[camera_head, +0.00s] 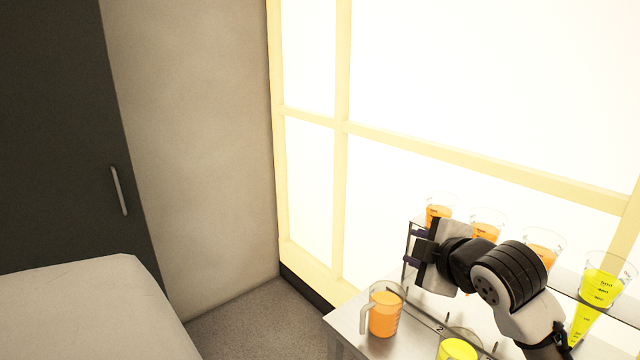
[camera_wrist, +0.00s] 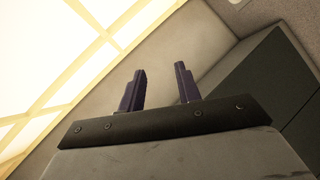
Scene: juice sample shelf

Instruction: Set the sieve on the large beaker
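No sieve can be made out in either view. A clear jug with a handle and orange juice (camera_head: 384,313) stands on the metal table at the lower middle of the head view. A beaker with yellow juice (camera_head: 458,349) is to its right, cut by the bottom edge. I cannot tell which vessel is the large beaker. My gripper (camera_head: 413,247) is above and behind the jug, near the left end of the raised shelf, pointing left. In the wrist view its two dark fingers (camera_wrist: 160,88) stand apart with nothing between them.
Several beakers stand on the raised shelf by the window, with orange juice (camera_head: 439,215) at the left and yellow juice (camera_head: 604,287) at the right. My arm hides part of the shelf and table (camera_head: 345,325). A pale rounded surface (camera_head: 80,300) and dark cabinet (camera_head: 55,130) are left.

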